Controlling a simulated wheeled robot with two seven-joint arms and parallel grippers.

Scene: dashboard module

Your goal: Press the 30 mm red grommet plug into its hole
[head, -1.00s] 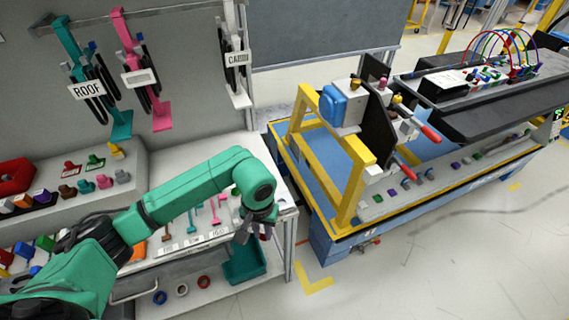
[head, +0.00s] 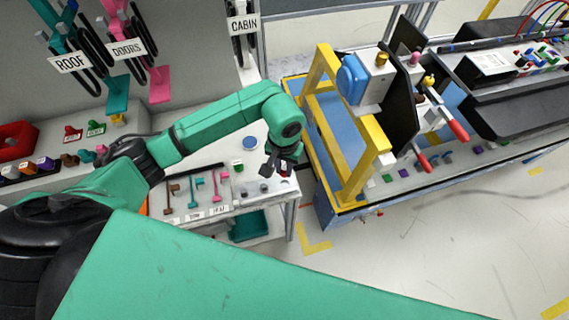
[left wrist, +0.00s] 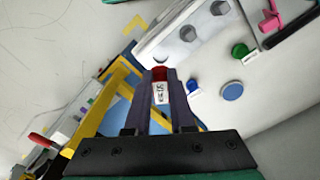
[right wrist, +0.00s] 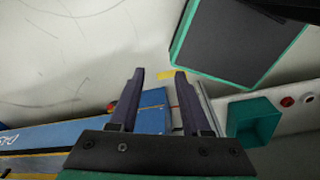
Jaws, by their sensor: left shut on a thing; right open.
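My left gripper (head: 279,163) is shut on a small red plug with a white label (left wrist: 160,85), held between its fingertips in the left wrist view. In the head view the plug (head: 285,172) shows as a small red patch, partly hidden by the fingers. The gripper is over the right end of the white bench. A pale panel (left wrist: 170,40) with round dark recesses (left wrist: 188,33) lies beside it in the left wrist view. I cannot tell which recess is the plug's hole. My right gripper (right wrist: 158,73) is open and empty, with floor beyond it.
A green plug (left wrist: 240,50) and a blue disc (left wrist: 232,91) rest on the bench. A yellow frame (head: 345,140) on a blue cart stands right. A teal bin (right wrist: 252,120) shows in the right wrist view.

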